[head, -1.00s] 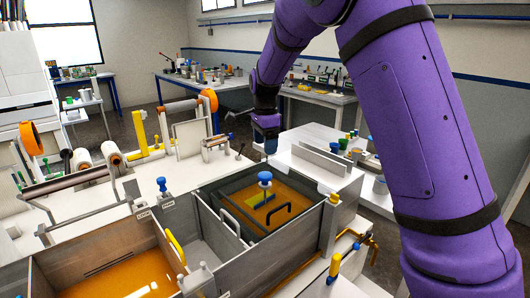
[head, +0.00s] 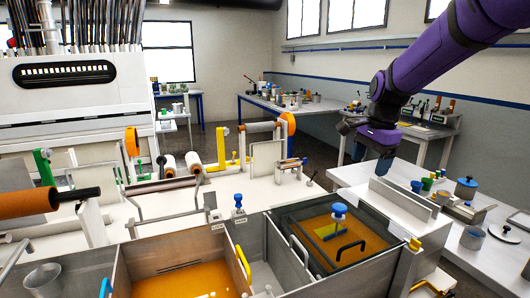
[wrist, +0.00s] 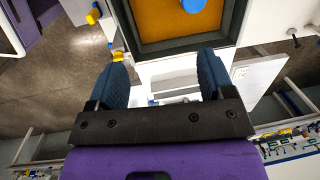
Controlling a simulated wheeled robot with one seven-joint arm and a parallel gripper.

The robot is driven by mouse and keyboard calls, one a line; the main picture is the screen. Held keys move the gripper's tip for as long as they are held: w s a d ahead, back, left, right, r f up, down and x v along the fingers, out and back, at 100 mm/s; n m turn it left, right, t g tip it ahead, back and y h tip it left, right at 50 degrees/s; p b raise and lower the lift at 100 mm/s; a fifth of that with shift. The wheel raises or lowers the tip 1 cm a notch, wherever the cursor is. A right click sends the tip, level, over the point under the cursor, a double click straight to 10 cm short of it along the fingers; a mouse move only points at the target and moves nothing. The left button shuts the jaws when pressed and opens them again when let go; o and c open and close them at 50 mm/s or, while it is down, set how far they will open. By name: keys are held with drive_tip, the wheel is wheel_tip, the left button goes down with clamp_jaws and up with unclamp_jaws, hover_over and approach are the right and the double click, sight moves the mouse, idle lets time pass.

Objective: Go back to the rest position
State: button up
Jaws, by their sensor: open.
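My gripper (wrist: 163,82) is open and empty in the wrist view, with its two blue fingers apart. In the head view my gripper (head: 398,172) hangs at the end of my purple arm, above the white bench to the right of the bath. It is clear of the tank. The steel bath (head: 262,222) holds orange resin (head: 180,280). Its right compartment holds a dark-rimmed frame (head: 285,214) with a blue knob (head: 339,211) and black handles. Part of that frame (wrist: 148,48) shows at the top of the wrist view.
Rollers (head: 262,127) and guides stand on the white machine top behind the bath. A blue-topped pot (head: 467,187) and several small containers stand on the right bench. Bare floor shows on the left of the wrist view.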

drive_tip(key=s+d+r+n+t, duration=0.1)
drive_tip(key=s+r+n, duration=0.2)
drive_tip(key=s, duration=0.5)
drive_tip(key=s+d+r+n+t, duration=0.1)
drive_tip(key=s+d+r+n, duration=0.2)
drive_tip(key=s, duration=0.4)
drive_tip(key=s+n+t+h, duration=0.15)
drive_tip(key=s+n, duration=0.55)
drive_tip(key=s, duration=0.9)
drive_tip(key=m+g, duration=0.5)
drive_tip(key=m, duration=1.2)
hover_over(340, 206)
wheel_tip(340, 206, down, 14)
drive_tip(key=shift+t+y, duration=0.25)
wheel_tip(340, 206, down, 10)
drive_tip(key=shift+s+a+f, duration=0.1)
drive_tip(key=c, duration=0.9)
